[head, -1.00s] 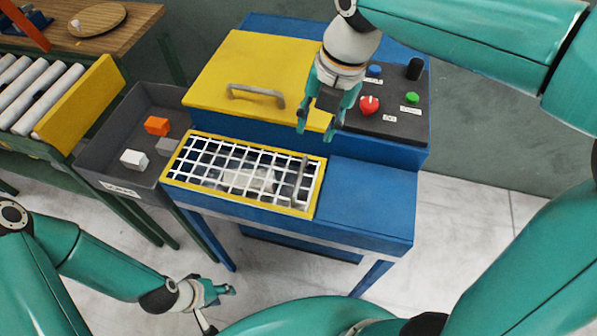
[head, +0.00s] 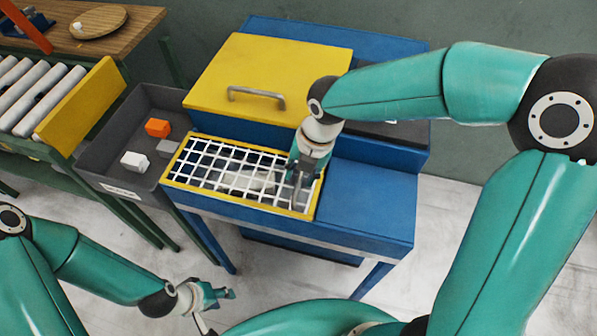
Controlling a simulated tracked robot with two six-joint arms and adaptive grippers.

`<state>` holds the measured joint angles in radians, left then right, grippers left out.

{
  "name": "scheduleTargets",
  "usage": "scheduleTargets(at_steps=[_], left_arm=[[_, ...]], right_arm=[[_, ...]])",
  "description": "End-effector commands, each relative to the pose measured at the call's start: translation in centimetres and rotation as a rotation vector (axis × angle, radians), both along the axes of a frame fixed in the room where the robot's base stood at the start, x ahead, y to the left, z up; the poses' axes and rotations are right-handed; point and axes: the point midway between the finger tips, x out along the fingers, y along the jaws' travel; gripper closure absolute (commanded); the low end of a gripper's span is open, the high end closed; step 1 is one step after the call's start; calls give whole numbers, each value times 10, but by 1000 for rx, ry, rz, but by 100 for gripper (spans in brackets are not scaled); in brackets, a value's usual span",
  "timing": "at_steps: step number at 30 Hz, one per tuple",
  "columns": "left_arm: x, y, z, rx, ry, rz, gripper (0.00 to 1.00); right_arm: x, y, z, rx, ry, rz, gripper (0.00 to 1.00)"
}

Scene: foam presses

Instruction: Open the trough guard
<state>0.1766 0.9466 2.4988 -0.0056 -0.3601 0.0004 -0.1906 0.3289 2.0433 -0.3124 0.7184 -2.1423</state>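The trough guard (head: 222,171) is a white grid in a yellow frame, lying flat over the trough at the front of the blue press. Pale pieces show dimly beneath the grid. My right gripper (head: 300,190) is over the right end of the guard, where a grey handle bar stood in the earlier frame. The fingers point down and hide most of that handle. I cannot tell whether they are closed on it. My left gripper (head: 216,300) is low at the front left, away from the press, with its fingers apart and empty.
The press (head: 372,205) has a yellow lid (head: 268,75) with a grey handle (head: 256,95). My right arm hides most of the control panel. A grey bin (head: 115,155) at the left holds orange, white and grey blocks. A roller conveyor (head: 40,95) stands beyond it.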

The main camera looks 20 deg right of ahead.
Motion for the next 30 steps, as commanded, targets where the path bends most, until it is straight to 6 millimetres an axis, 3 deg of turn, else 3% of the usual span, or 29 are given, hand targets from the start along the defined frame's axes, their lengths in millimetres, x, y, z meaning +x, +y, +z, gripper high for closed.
scheduleTargets(at_steps=[9, 16, 25, 26, 30], left_arm=[[0, 0, 0, 0, 0, 0, 60], [0, 0, 0, 0, 0, 0, 60], [0, 0, 0, 0, 0, 0, 60], [0, 0, 0, 0, 1, -1, 60], [0, 0, 2, 0, 0, 0, 60]], right_arm=[[0, 0, -3, 0, 0, -1, 63], [0, 0, -2, 0, 0, -1, 100], [0, 0, -2, 1, 0, -1, 100], [0, 9, -2, 1, 0, 4, 100], [1, 3, 1, 3, -1, -1, 100]])
